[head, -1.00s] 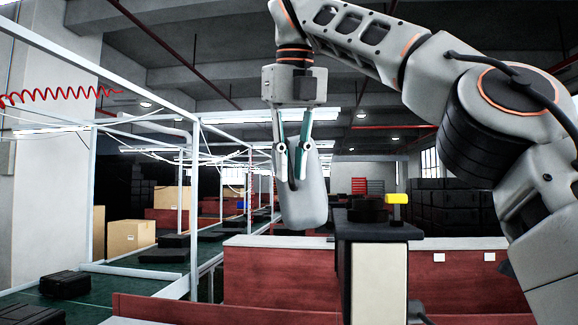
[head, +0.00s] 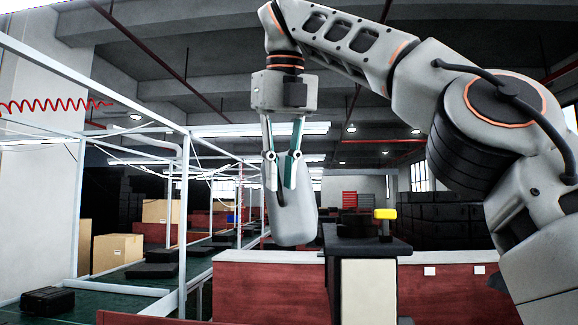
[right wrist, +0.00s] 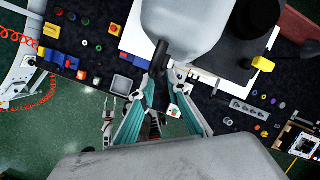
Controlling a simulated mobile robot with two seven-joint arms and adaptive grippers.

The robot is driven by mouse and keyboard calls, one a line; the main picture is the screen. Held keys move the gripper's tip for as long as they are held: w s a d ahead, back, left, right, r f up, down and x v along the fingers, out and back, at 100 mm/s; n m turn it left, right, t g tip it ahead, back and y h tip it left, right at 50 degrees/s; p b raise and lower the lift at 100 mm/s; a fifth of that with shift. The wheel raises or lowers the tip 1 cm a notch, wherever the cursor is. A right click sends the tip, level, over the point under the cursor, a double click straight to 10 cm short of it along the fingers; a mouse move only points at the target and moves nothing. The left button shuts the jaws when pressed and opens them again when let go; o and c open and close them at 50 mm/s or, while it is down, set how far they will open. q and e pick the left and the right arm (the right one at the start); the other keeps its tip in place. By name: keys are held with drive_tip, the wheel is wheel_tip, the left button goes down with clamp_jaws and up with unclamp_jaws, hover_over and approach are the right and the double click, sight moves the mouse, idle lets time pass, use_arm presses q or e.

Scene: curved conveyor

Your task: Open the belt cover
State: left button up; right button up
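The belt cover (head: 295,218) appears to be the large pale grey, rounded piece below my right gripper in the head view. In the right wrist view, the cover (right wrist: 190,28) fills the top middle, with a black handle (right wrist: 160,58) sticking out from it. My right gripper (head: 281,186) has teal fingers that come together at the handle. Its tips (right wrist: 162,78) appear to be closed on the handle, though the contact is partly hidden. My left gripper is not in the head view.
A black-topped machine (head: 366,244) with a yellow knob (head: 385,213) stands right of the cover. A red panel (head: 268,285) runs below. Black cases (head: 48,300) and cardboard boxes (head: 117,252) stand along the green conveyor at left.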

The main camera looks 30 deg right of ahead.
drive_tip(key=s+a, duration=0.3)
drive_tip(key=s, duration=0.7)
drive_tip(key=shift+s+a, duration=0.15)
drive_tip(key=shift+a, duration=0.2)
